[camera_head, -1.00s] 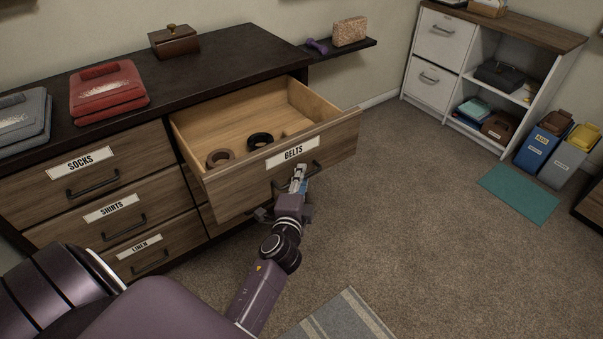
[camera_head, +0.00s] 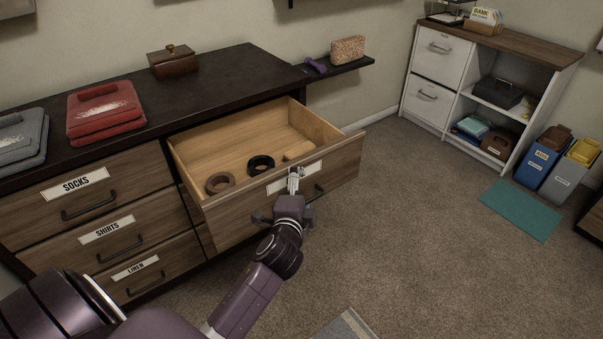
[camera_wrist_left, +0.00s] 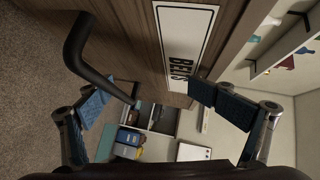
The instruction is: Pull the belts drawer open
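The belts drawer (camera_head: 235,213) stands pulled well out of the dark-topped dresser. Its label (camera_head: 308,172) is partly covered by my left gripper in the head view; the left wrist view shows the label (camera_wrist_left: 183,45) up close. My left gripper (camera_head: 294,180) is in front of the drawer face, fingers spread apart with nothing held. The dark bar handle (camera_head: 319,190) shows just right of it in the head view. In the left wrist view the handle (camera_wrist_left: 90,65) passes close by one finger; whether they touch is unclear. My right gripper is out of view.
Inside the drawer lie a brown rolled belt (camera_head: 219,182), a black one (camera_head: 261,164) and a tan item (camera_head: 298,150). Closed socks (camera_head: 90,205), shirts (camera_head: 110,240) and linen (camera_head: 140,278) drawers are at left.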

